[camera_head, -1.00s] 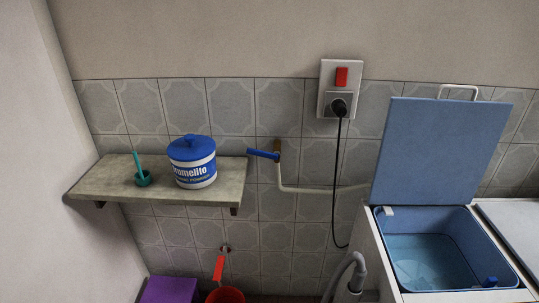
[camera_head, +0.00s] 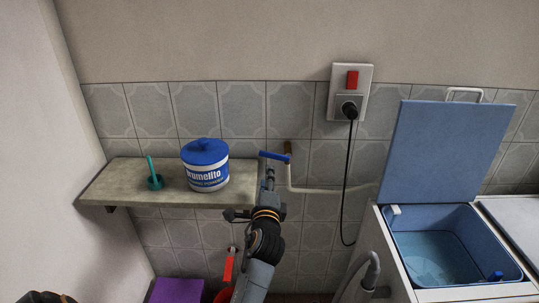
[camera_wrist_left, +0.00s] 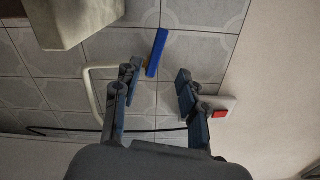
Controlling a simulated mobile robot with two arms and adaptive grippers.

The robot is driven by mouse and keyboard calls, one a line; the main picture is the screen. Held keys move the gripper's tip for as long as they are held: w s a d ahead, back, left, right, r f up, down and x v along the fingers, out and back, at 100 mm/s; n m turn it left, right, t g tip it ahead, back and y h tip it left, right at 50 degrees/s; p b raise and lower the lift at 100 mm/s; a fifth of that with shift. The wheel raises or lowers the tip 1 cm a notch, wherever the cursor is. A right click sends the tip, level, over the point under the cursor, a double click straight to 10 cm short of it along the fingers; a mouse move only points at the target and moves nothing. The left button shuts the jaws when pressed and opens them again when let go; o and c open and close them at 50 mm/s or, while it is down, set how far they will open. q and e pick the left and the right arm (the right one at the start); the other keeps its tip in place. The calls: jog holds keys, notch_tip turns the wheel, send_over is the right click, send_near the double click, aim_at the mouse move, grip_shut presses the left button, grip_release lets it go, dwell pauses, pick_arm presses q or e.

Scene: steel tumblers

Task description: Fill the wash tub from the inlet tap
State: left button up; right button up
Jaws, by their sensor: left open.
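The inlet tap's blue lever (camera_head: 273,155) points left from its brown fitting on the tiled wall, right of the shelf. My left gripper (camera_head: 268,176) is just below the lever. In the left wrist view, the open, empty left gripper (camera_wrist_left: 157,74) has the blue lever (camera_wrist_left: 157,52) ahead, between the lines of its fingers; contact cannot be told. The blue wash tub (camera_head: 462,225) is in the white washing machine at the right. A pale patch of what looks like shallow water (camera_head: 433,265) shows at its bottom. My right gripper is not in view.
A cream pipe (camera_head: 320,190) runs from the tap towards the machine. A black cord hangs from the socket (camera_head: 348,95). The blue lid (camera_head: 445,150) stands open.

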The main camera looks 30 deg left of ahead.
aim_at(268, 156)
pick_arm(q)
jog(key=x, duration=1.3)
jog(key=shift+d+f, duration=0.1)
grip_shut()
